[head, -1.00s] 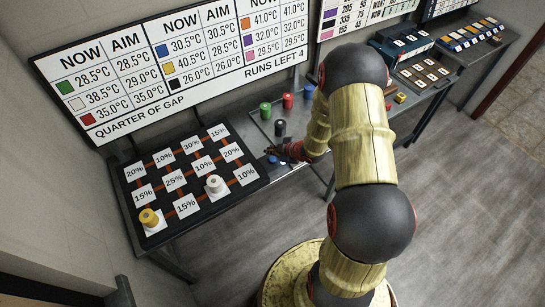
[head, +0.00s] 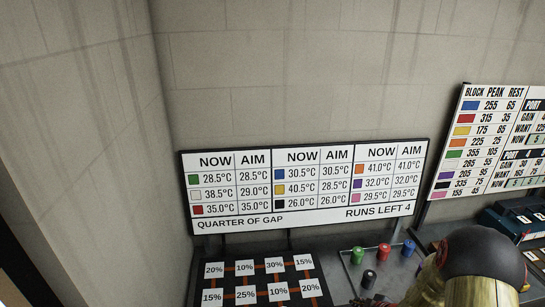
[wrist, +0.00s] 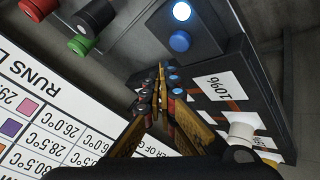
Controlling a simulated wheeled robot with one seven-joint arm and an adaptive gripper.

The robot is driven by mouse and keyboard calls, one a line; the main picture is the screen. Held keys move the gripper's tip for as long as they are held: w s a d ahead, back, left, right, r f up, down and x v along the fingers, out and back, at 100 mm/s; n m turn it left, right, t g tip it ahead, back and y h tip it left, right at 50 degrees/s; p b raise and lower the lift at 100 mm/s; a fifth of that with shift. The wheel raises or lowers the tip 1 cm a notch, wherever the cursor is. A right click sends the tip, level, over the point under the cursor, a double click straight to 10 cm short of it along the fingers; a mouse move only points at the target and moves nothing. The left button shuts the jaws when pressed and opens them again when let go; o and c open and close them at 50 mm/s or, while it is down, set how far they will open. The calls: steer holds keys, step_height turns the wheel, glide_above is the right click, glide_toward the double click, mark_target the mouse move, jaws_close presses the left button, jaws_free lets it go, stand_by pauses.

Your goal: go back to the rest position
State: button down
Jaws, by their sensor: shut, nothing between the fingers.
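My gripper (wrist: 160,92) is shut and empty in the wrist view, its fingertips together above the bench between the wall chart and the black percentage board. In the head view only part of my arm shows at the lower right, with its dark red end (head: 374,302) at the bottom edge.
The percentage board (head: 251,300) lies left on the bench; a white cylinder (wrist: 239,132) stands on it. Green (head: 357,256), red (head: 384,253), blue (head: 409,248) and black (head: 369,281) cylinders stand right. A blue button (wrist: 180,41) is near my fingers. The temperature chart (head: 305,188) stands behind.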

steer(key=s+d+f+m+g+h, duration=0.2)
steer(key=s+d+f+m+g, duration=0.15)
steer(key=s, duration=0.25)
steer(key=s+d+r+m+g+h+b, duration=0.15)
steer(key=s+r+m+g, duration=0.35)
steer(key=s+r, duration=0.5)
steer(key=s+a+r+m+t+y+b, duration=0.1)
steer(key=s+a+r+t+b, duration=0.2)
steer(key=a+r, duration=0.7)
steer(key=s+a+r+m+t+y+b, duration=0.1)
steer(key=s+a+r+t+b, duration=0.2)
steer(key=s+a+r+b, duration=0.4)
steer(key=a+r, duration=0.3)
steer(key=a, duration=0.1)
steer(key=shift+a+r+b, duration=0.15)
steer(key=shift+a+b, duration=0.15)
steer(key=shift+a, duration=0.05)
